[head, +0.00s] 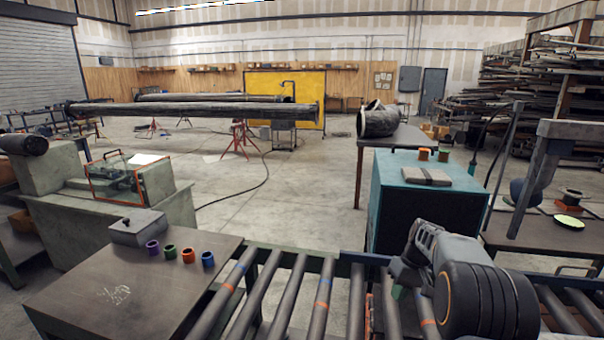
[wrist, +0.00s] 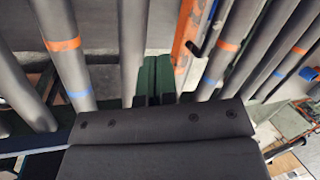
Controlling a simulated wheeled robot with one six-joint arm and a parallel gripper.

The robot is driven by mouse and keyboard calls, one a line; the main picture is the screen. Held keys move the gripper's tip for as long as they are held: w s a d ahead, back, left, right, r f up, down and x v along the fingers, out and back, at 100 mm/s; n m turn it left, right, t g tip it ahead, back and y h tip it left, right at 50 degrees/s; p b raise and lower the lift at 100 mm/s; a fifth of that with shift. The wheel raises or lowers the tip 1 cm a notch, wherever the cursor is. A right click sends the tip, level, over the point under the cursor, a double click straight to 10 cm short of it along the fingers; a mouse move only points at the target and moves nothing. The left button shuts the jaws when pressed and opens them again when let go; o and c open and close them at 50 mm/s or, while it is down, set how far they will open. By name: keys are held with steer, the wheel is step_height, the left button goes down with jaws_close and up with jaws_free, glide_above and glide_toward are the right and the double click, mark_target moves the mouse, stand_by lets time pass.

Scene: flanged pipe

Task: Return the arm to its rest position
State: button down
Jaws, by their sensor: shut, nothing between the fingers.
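My arm (head: 470,285) is at the lower right in the head view, bent over the roller conveyor, its grey and black links hiding part of the rollers. My gripper (wrist: 155,75) shows in the wrist view as two green fingers side by side, shut with nothing held. The fingers point down toward the conveyor rollers (wrist: 132,45). In the head view the gripper is mostly hidden by the wrist, with a small green tip (head: 396,291) showing.
The roller conveyor (head: 320,300) runs along the front. A dark table (head: 125,285) with a grey box (head: 138,228) and several coloured rings stands left. A teal cabinet (head: 400,215) stands behind my arm. A metal post and beam (head: 540,170) rise at right. Open floor lies beyond.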

steer(key=s+a+r+t+h, duration=0.1)
steer(key=s+a+r, duration=0.3)
steer(key=s, duration=0.7)
steer(key=s+a+r+m+t+h, duration=0.1)
steer(key=s+a+r+t+h, duration=0.1)
steer(key=s+a, duration=0.4)
steer(key=shift+s+r+m+t, duration=0.3)
steer(key=shift+s+r+t, duration=0.8)
steer(key=shift+s, duration=1.8)
